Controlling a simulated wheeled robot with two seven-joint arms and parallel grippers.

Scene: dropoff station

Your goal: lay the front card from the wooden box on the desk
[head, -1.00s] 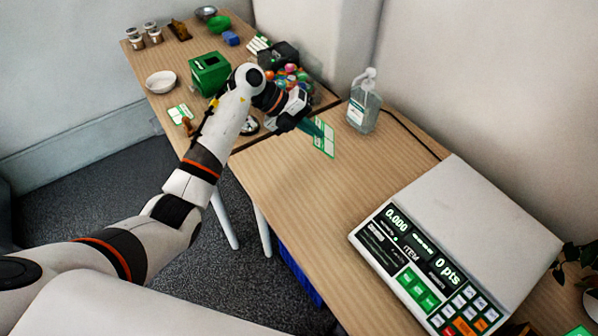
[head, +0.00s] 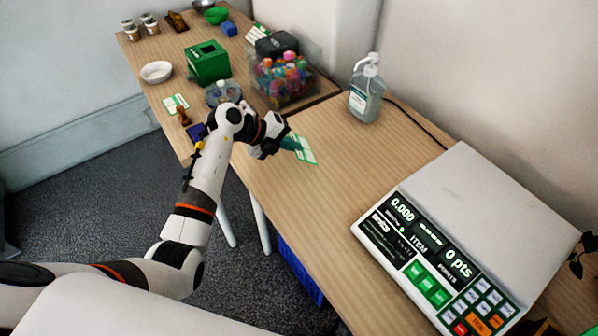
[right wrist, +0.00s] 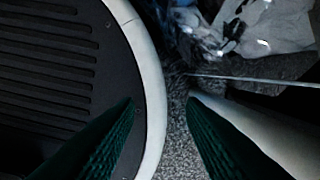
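A white card with green print (head: 306,153) is at the fingertips of my left gripper (head: 288,143), over the left part of the near desk (head: 330,210). The teal fingers are closed at the card's left end. I cannot tell whether the card touches the desk top. I cannot make out the wooden box for sure; several green-and-white cards (head: 257,33) stand at the back by the wall. My right gripper (right wrist: 160,105) shows in the right wrist view with its two green fingers apart and nothing between them, above the grey floor.
A scale with keypad (head: 465,240) fills the desk's right part. A sanitizer bottle (head: 366,92) stands at the back. The desk's middle is clear.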

